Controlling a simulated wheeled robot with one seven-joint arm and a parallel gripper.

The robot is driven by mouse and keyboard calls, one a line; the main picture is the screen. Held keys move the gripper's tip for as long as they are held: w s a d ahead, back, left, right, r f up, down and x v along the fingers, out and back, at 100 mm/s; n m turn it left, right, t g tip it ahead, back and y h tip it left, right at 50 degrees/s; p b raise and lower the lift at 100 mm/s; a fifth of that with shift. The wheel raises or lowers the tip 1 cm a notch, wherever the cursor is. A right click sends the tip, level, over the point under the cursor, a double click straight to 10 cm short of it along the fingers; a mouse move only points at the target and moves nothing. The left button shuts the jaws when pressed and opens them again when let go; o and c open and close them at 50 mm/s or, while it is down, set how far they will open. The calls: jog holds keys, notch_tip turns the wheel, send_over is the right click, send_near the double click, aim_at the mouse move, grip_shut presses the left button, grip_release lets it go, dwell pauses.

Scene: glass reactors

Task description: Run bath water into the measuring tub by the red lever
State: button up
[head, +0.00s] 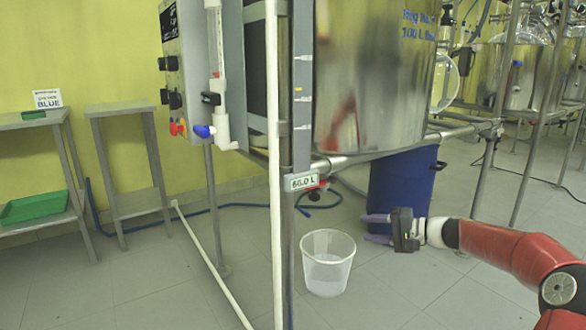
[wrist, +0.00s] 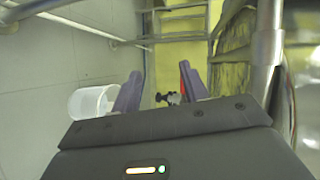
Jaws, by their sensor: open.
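The red lever (head: 318,188) sits on a small valve under the steel bath tank (head: 370,85), just right of the volume tag. The measuring tub (head: 327,275), a translucent white bucket, stands on the floor below and slightly right of the valve. It also shows left of my fingers in the wrist view (wrist: 90,102). My gripper (head: 368,229) is open and empty, right of the tub and apart from the lever. In the wrist view, a dark valve fitting (wrist: 168,98) shows between my open fingers (wrist: 160,82), with a red strip partly hidden by the right finger.
A blue barrel (head: 402,185) stands behind my gripper. The tag (head: 301,182) on the frame post (head: 290,245) reads 66.0 L. Side tables (head: 127,110) stand left. A blue hose (head: 240,206) crosses the floor behind.

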jog(key=s+a+r+n+g+h+p, duration=0.25)
jog(key=s+a+g+h, duration=0.3)
jog(key=s+a, duration=0.65)
jog(key=s+d+r+t+h+p, duration=0.1)
jog(key=s+d+r+h+p, duration=0.1)
jog(key=s, duration=0.7)
jog(key=s+d+r+n+t+h+p, duration=0.1)
jog(key=s+d+h, duration=0.1)
jog(key=s, duration=0.8)
jog(key=s+d+r+n+t+h+p, duration=0.1)
jog(key=s+h, duration=0.3)
jog(key=s, duration=0.5)
jog(key=shift+s+d+r+p, duration=0.35)
jog(key=shift+d+r+p, duration=0.25)
jog(key=shift+r+p, duration=0.25)
